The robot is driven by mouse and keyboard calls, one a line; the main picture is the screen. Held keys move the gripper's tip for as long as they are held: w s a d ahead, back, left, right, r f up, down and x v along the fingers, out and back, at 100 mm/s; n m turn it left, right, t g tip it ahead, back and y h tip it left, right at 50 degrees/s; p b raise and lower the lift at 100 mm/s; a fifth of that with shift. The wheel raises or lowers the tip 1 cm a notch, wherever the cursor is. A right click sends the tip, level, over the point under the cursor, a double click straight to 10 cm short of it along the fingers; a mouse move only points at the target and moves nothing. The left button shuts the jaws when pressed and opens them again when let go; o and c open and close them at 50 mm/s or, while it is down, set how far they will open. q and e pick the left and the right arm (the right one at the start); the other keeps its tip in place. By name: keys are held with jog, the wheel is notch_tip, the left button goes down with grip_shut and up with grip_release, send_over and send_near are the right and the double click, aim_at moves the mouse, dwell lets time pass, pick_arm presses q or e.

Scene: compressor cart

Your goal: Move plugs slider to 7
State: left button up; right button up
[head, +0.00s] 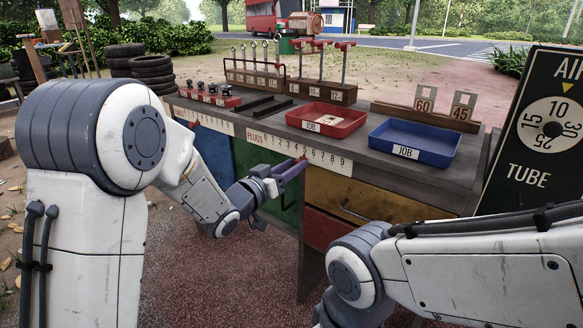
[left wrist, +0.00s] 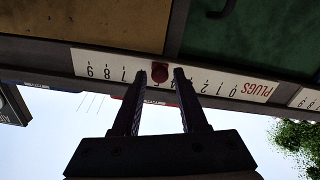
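The PLUGS scale (head: 330,158) is a white strip numbered 0 to 9 on the bench's front edge; it also shows upside down in the left wrist view (left wrist: 105,65). Its red slider knob (left wrist: 160,72) sits at about 5, with the nearby digits partly hidden. My left gripper (head: 300,168) reaches the strip from the front. In the left wrist view its two dark fingers (left wrist: 160,76) stand open on either side of the knob, with a small gap at each side. My right arm comes in at the lower right; its gripper is out of view.
Another white scale (head: 205,122) lies left of PLUGS on the same edge. On the bench stand a red JOB tray (head: 345,127), a blue JOB tray (head: 425,153) and racks of tools. A black AIR TUBE dial board (head: 520,180) stands at the right.

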pick_arm(q)
grip_shut()
dwell(1.2)
